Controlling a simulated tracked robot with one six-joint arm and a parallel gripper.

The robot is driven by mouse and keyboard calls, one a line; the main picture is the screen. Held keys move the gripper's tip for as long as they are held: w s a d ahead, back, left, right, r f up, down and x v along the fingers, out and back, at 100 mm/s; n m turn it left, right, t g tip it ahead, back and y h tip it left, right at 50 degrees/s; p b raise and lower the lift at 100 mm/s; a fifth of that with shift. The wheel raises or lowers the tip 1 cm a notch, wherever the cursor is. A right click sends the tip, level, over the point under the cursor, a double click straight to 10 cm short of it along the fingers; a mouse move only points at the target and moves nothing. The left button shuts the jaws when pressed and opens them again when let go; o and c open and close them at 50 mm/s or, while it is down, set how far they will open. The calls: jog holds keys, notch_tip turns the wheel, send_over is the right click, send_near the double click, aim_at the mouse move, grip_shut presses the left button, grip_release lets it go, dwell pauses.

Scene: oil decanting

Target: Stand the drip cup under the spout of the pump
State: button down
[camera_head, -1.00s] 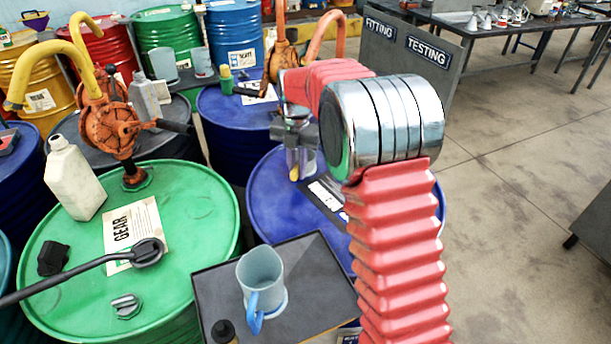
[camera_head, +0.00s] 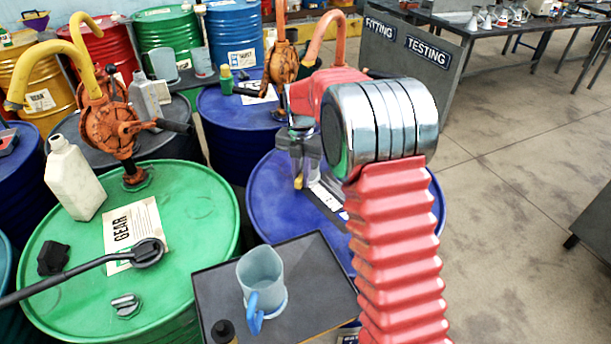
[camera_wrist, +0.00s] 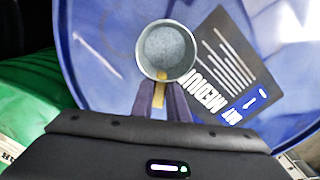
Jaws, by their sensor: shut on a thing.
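The drip cup (camera_wrist: 166,50) is a round grey cup with a yellow handle. In the wrist view, my gripper (camera_wrist: 162,95) is shut on that handle and I look into the cup's open top. In the head view, my gripper (camera_head: 299,178) is over the near blue drum, with the cup mostly hidden behind it. Whether the cup touches the drum is unclear. An orange pump (camera_head: 282,62) with a curved orange spout (camera_head: 325,35) stands behind, partly hidden by my arm. Another orange pump (camera_head: 107,128) with a yellow spout (camera_head: 77,50) stands on the green drum.
The near blue drum (camera_head: 268,205) bears a dark label. A dark tray (camera_head: 325,290) holds a light blue jug (camera_head: 260,278) and a small dark bottle. A pale canister (camera_head: 75,180) and loose caps are on the green drum (camera_head: 190,220). Open floor lies to the right.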

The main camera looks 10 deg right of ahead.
aim_at(301, 174)
jog(key=c, duration=1.7)
grip_release()
jog(key=shift+c, duration=0.2)
notch_tip(301, 174, up, 12)
jog(key=shift+m, duration=0.3)
